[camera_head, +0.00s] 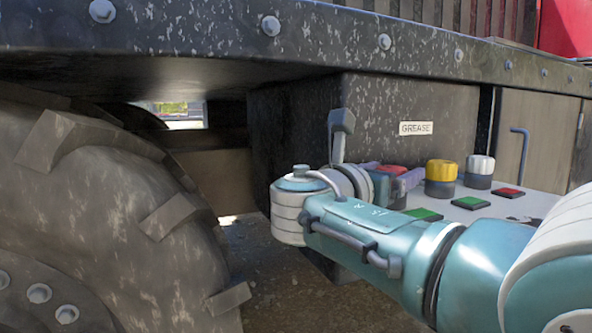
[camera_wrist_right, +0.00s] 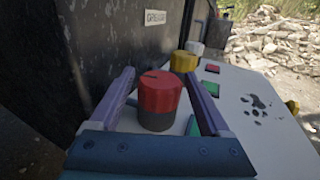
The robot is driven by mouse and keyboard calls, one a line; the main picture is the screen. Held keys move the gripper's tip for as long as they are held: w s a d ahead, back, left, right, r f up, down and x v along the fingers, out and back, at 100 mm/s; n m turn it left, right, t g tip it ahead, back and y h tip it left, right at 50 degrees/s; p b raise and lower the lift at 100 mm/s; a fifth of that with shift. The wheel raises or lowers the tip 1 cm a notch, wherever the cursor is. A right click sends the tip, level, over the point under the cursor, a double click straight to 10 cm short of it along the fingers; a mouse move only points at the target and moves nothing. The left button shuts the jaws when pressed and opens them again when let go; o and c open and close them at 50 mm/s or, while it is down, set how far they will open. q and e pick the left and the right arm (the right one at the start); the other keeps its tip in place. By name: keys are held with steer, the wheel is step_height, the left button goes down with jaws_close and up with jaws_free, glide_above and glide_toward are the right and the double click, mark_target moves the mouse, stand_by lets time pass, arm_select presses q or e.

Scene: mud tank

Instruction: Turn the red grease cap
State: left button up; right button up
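The red grease cap (camera_head: 391,170) sits on a dark round base at the near left end of the row on the light panel. In the right wrist view the red cap (camera_wrist_right: 159,92) stands between the two purple fingers of my right gripper (camera_wrist_right: 160,76). The fingers are open, one on each side of the cap, with a visible gap at each side. In the head view my right gripper (camera_head: 391,173) is partly hidden by its own wrist, and the cap is partly covered by a finger. My left gripper is in neither view.
A yellow cap (camera_head: 441,170) and a white cap (camera_head: 480,165) stand farther along the panel, beside green (camera_head: 424,214) and red (camera_head: 510,192) squares. A grey lever (camera_head: 341,130) rises behind my wrist. A dark wall bears a GREASE label (camera_head: 416,128). A large tyre (camera_head: 95,215) fills the left.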

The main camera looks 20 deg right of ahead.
steer(key=shift+o, duration=0.5)
steer(key=shift+a, duration=0.1)
steer(key=shift+s+a+p, duration=0.2)
steer(key=shift+a+p, duration=0.1)
steer(key=p+v, duration=0.2)
steer(key=v, duration=0.5)
steer(key=shift+s+a, duration=0.2)
steer(key=shift+a, duration=0.15)
steer(key=shift+s+a, duration=0.3)
steer(key=shift+a, duration=0.3)
